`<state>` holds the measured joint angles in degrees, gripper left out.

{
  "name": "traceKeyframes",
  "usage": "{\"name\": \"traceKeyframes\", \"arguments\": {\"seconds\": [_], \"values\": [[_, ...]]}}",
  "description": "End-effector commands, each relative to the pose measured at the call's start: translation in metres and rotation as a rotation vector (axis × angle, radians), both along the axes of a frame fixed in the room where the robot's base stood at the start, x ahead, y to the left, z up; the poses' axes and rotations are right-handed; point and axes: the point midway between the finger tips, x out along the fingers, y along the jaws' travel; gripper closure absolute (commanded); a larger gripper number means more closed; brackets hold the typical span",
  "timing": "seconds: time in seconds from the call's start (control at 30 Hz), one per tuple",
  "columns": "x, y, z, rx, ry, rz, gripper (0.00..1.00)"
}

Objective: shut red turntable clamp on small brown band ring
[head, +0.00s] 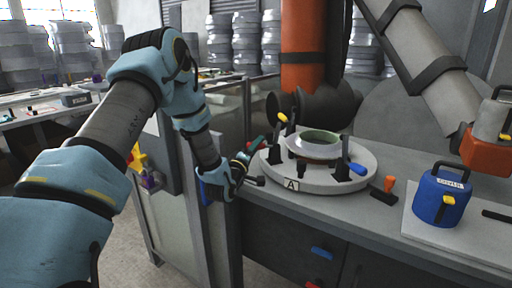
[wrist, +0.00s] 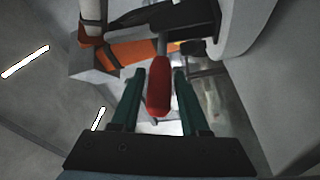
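In the head view a pale ring (head: 318,144) with a greenish inside sits on the round grey turntable (head: 347,181) marked A; I cannot make out a brown band. A yellow-handled clamp (head: 282,118) and a blue-handled clamp (head: 356,167) stand around the ring. My gripper (head: 257,143) is at the turntable's left edge. In the wrist view the red clamp handle (wrist: 159,88) stands between the green fingers of my gripper (wrist: 160,76), with narrow gaps on both sides. The fingers look open. The rest of the red clamp is mostly hidden in the head view.
A blue pot (head: 440,197) stands on a pale board at the right. An orange-handled tool (head: 387,186) lies between it and the turntable. A large orange and grey machine arm (head: 302,50) rises behind the turntable. A glass-sided partition (head: 225,110) stands at the left.

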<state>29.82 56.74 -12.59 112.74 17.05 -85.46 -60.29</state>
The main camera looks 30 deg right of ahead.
Motion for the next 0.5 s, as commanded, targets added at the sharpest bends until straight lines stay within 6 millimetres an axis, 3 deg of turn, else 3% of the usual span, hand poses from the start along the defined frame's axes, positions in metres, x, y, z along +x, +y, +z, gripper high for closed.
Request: {"name": "traceKeyframes", "arguments": {"seconds": [0.07, 0.37, 0.5], "values": [[-0.0001, 0.0001, 0.0001, 0.0, 0.0, 0.0, 0.65], [0.0, 0.0001, 0.0001, 0.0, 0.0, 0.0, 0.99], [0.0, 0.0001, 0.0, 0.0, 0.0, 0.0, 1.0]]}}
